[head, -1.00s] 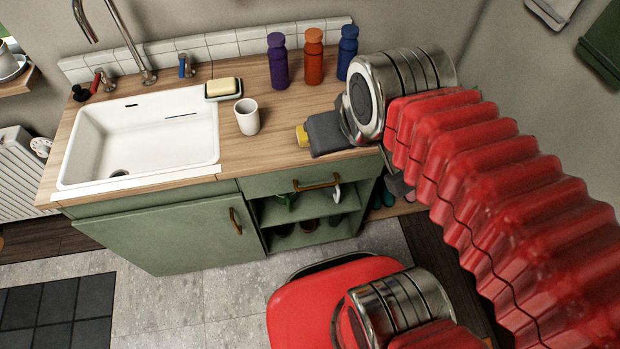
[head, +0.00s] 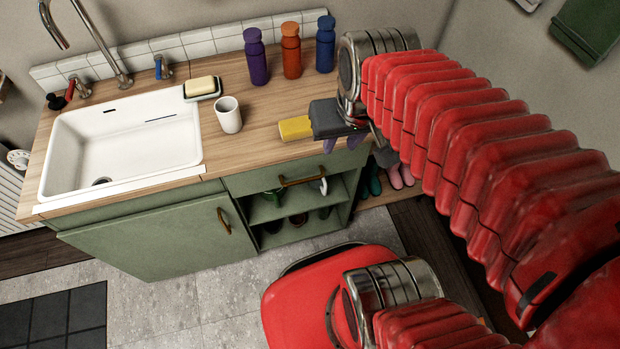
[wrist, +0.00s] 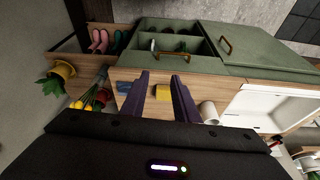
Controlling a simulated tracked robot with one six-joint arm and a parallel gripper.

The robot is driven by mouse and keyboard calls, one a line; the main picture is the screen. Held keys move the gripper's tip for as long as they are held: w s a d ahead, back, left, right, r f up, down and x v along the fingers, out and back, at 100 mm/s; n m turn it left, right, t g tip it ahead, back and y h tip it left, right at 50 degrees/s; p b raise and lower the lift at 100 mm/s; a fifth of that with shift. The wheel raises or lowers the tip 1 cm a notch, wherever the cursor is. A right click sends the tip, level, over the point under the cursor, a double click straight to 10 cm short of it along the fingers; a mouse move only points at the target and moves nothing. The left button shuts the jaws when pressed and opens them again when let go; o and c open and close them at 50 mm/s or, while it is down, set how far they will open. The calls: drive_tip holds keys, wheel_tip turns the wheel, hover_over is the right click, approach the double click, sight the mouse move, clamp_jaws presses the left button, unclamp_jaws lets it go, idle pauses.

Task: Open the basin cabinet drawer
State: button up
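The basin cabinet drawer (head: 240,184) has a green front with a brass bar handle (head: 302,181), just under the wooden worktop and above open shelves. It looks closed. The handle also shows in the wrist view (wrist: 170,57), beyond my fingertips. My gripper (head: 343,144) is above the worktop's front edge, right of the handle in the head view, partly hidden by its dark housing. In the wrist view my gripper's two purple fingers (wrist: 162,76) are apart with nothing held between them. They do not appear to touch the handle.
The worktop holds a yellow block (head: 295,127), a white cup (head: 228,115), a soap dish (head: 203,88) and purple, orange and blue bottles (head: 291,52). A white sink (head: 125,140) is at left. The cabinet door has a brass handle (head: 224,221). Boots (head: 394,177) stand right of the cabinet.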

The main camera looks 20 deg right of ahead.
drive_tip(key=d+f+m+g, duration=0.2)
drive_tip(key=d+f+g, duration=0.15)
drive_tip(key=f, duration=0.25)
drive_tip(key=m+t+y, duration=0.7)
drive_tip(key=y, duration=0.8)
approach(310, 180)
drive_tip(key=r+v, duration=0.1)
drive_tip(key=v, duration=0.3)
drive_tip(key=shift+w+f+g, duration=0.15)
drive_tip(key=shift+f+g, duration=0.05)
drive_tip(key=shift+g, duration=0.05)
drive_tip(key=shift+a, duration=0.15)
drive_tip(key=shift+m, duration=0.3)
drive_tip(key=x, duration=1.3)
drive_tip(key=shift+w+a+f, duration=0.2)
drive_tip(key=shift+f, duration=0.05)
drive_tip(key=shift+c, duration=0.7)
